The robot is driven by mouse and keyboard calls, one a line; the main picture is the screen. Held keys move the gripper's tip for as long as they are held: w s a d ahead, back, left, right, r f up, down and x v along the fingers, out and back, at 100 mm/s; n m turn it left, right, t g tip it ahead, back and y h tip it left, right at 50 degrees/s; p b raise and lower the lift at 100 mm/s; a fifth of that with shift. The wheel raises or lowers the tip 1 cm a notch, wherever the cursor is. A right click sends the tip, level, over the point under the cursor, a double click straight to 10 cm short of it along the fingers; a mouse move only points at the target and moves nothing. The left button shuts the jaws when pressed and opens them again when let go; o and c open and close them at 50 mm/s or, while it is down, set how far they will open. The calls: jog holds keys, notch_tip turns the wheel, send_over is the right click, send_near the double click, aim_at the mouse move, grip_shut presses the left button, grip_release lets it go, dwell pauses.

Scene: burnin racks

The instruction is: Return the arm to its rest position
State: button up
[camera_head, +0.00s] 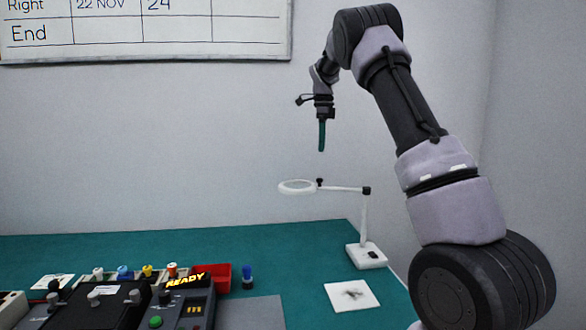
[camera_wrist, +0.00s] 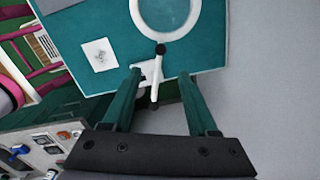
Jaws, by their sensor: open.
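My arm is raised at the right of the head view, bent over at the top. My gripper (camera_head: 321,150) hangs from it, pointing down, above the green bench and in front of the grey wall. In the wrist view my gripper (camera_wrist: 160,72) shows two green fingers spread apart with nothing held between them. A white magnifier lamp (camera_head: 365,225) stands on the bench below my gripper. Its ring and arm also show past the fingers in the wrist view (camera_wrist: 160,50), apart from them as far as I can tell.
The green bench (camera_head: 310,240) holds a black device with a READY display (camera_head: 187,283), a red bin (camera_head: 222,277), a blue-topped item (camera_head: 247,275) and a white sheet with a dark mark (camera_head: 352,295). A whiteboard (camera_head: 140,30) hangs on the wall. Space around my gripper looks clear.

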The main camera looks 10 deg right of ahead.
jog(key=s+r+n+t+y, duration=0.1)
jog(key=s+r+n, duration=0.25)
jog(key=s, duration=0.35)
jog(key=s+d+r+n+t, duration=0.1)
jog(key=s+r+n, duration=0.25)
jog(key=s, duration=0.35)
jog(key=s+r+n+t+y, duration=0.15)
jog(key=s+r, duration=0.25)
jog(key=s, duration=0.4)
jog(key=s+a+f+n+t, duration=0.1)
jog(key=s+f+n, duration=0.2)
jog(key=s, duration=0.6)
jog(key=s+a+f+n+t, duration=0.1)
jog(key=s+f+n+t, duration=0.1)
jog(key=s+n, duration=0.4)
jog(key=s+f, duration=0.1)
jog(key=s, duration=0.3)
jog(key=shift+a+h, duration=0.2)
jog(key=shift+h, duration=0.15)
